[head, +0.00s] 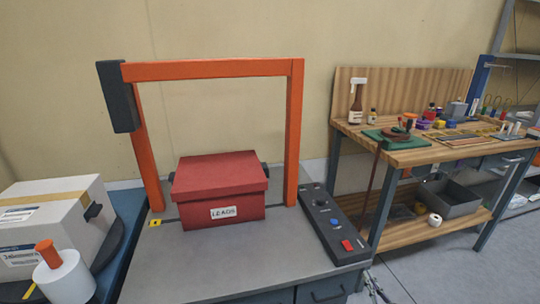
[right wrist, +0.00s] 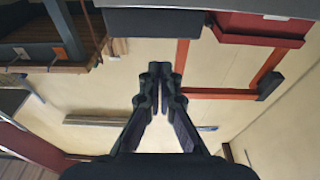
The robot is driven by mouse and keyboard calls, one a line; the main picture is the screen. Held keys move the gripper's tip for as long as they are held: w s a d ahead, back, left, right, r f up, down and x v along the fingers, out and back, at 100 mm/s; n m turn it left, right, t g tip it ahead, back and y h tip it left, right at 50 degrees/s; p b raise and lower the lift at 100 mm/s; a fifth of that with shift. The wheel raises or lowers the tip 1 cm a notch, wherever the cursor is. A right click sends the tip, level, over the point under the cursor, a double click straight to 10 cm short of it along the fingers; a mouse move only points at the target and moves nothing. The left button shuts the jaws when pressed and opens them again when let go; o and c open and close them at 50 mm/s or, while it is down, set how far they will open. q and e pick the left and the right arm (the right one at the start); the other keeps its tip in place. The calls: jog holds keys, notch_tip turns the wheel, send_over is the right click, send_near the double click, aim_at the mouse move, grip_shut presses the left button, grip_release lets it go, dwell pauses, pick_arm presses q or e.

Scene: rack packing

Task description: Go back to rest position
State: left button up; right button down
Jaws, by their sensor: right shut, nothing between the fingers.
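My right gripper (right wrist: 159,72) is shut and empty in the right wrist view, its dark fingertips together in front of the pale wall. In the head view only a small dark part of it (head: 376,289) shows at the bottom edge, right of the grey bench. It touches nothing that I can see. My left gripper is not in view. A red lidded box (head: 220,190) labelled LEADS sits on the grey bench under an orange frame (head: 296,130). The box also shows at the upper right of the wrist view (right wrist: 262,25).
A control panel (head: 332,222) with buttons lies along the bench's right side. A white carton (head: 50,215) and a white spool with an orange core (head: 65,278) are at the left. A wooden workbench (head: 415,155) with tools and a grey bin (head: 450,195) stands at the right, beyond open floor.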

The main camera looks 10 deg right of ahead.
jog(key=s+a+f+g+h, duration=0.1)
jog(key=s+f+g, duration=0.4)
jog(key=f, duration=0.6)
jog(key=s+a+f+m+g+h, duration=0.15)
jog(key=s+f+g, duration=0.25)
jog(key=s+f, duration=0.5)
jog(key=s+a+f+n+g, duration=0.15)
jog(key=s+f+g, duration=0.3)
jog(key=f, duration=0.95)
jog(key=s+a+f+g, duration=0.3)
jog(key=s, duration=0.4)
jog(key=s+a+f+g, duration=0.2)
jog(key=s+a+f, duration=0.2)
jog(key=s, duration=0.4)
pick_arm(q)
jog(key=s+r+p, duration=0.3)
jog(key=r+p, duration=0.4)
jog(key=p, duration=0.1)
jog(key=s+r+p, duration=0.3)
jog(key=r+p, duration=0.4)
jog(key=p, duration=0.2)
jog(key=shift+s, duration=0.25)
pick_arm(e)
jog(key=s+r, duration=0.3)
jog(key=r, duration=0.4)
jog(key=s+r, duration=0.3)
jog(key=r, duration=0.4)
jog(key=shift+d, duration=0.45)
